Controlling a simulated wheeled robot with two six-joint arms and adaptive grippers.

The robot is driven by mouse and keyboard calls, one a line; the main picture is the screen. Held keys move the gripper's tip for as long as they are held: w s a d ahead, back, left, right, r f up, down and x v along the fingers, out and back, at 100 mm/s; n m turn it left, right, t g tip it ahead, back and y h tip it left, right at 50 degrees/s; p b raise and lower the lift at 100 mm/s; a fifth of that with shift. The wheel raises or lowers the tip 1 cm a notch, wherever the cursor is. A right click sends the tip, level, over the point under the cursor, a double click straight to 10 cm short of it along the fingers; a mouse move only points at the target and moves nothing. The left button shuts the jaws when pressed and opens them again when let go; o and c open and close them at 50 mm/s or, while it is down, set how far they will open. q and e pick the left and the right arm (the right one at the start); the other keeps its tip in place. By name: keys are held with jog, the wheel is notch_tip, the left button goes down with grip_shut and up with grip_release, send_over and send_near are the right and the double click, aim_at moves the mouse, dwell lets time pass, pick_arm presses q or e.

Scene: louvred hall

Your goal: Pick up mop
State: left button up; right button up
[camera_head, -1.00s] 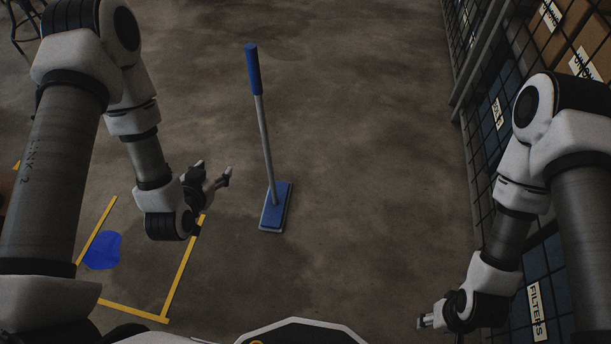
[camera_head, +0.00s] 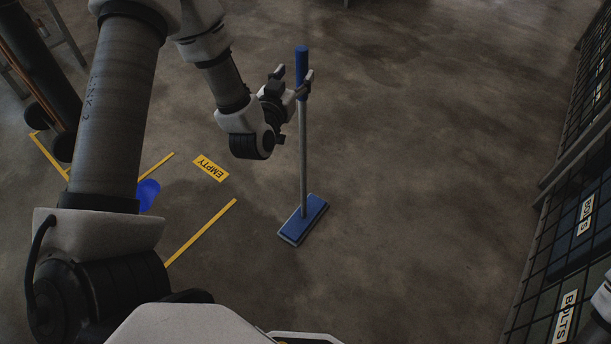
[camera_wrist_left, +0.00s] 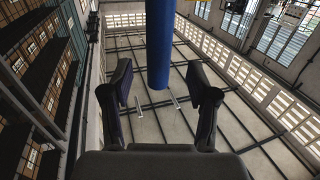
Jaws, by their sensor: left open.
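The mop (camera_head: 304,140) stands upright on the floor, with a blue grip on top, a grey pole and a flat blue head (camera_head: 304,219). My left gripper (camera_head: 292,79) is open at the lower part of the blue grip. My right gripper is out of view; only a bit of my right arm shows at the right edge.
Yellow floor lines (camera_head: 200,233), an EMPTY label (camera_head: 211,168) and a blue patch (camera_head: 148,194) lie left of the mop. A mesh rack with bins labelled BOLTS (camera_head: 565,318) runs along the right. The floor right of the mop is clear.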

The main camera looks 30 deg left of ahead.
aim_at(300, 66)
pick_arm(q)
jog(key=b+x, duration=0.1)
jog(key=x, duration=0.4)
jog(key=shift+w+r, duration=0.1)
grip_shut()
jog(key=shift+r, duration=0.1)
jog(key=shift+r, duration=0.15)
